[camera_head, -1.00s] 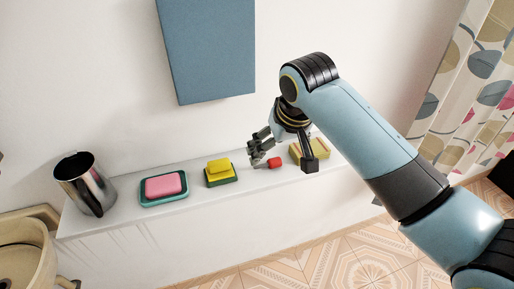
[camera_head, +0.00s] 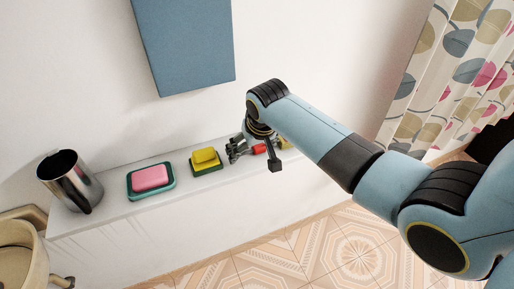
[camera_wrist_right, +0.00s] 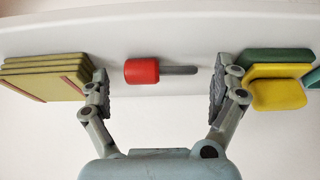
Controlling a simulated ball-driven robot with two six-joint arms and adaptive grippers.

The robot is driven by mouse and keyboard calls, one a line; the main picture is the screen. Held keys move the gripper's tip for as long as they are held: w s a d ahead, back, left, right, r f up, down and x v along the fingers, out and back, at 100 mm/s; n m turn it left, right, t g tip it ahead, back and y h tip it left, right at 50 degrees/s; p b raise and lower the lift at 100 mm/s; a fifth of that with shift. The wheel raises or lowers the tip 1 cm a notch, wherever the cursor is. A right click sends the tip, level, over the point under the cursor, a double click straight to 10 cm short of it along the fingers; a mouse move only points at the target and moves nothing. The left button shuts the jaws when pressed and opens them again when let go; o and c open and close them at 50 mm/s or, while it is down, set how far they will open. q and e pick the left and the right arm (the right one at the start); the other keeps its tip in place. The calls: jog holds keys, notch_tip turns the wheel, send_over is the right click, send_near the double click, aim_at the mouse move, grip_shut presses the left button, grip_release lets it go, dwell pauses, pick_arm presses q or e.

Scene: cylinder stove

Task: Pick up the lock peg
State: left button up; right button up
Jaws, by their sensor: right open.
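The lock peg has a red head and a thin grey shaft. It lies on its side on the white shelf, and its red head (camera_head: 259,149) shows beside my right gripper (camera_head: 241,148) in the head view. In the right wrist view the peg (camera_wrist_right: 143,71) lies crosswise between the two spread fingers, its head nearer the left finger and its shaft pointing right. My right gripper (camera_wrist_right: 160,88) is open and empty, with clear gaps to the peg on both sides. My left gripper is out of view.
The white shelf (camera_head: 112,218) also holds a metal jug (camera_head: 75,185), a pink soap in a teal dish (camera_head: 132,193) and a yellow-green sponge (camera_head: 205,160). In the wrist view, a stack of olive pads (camera_wrist_right: 45,77) is close by the left finger and the sponge (camera_wrist_right: 275,85) by the right finger.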

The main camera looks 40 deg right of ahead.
jog(key=c, duration=1.2)
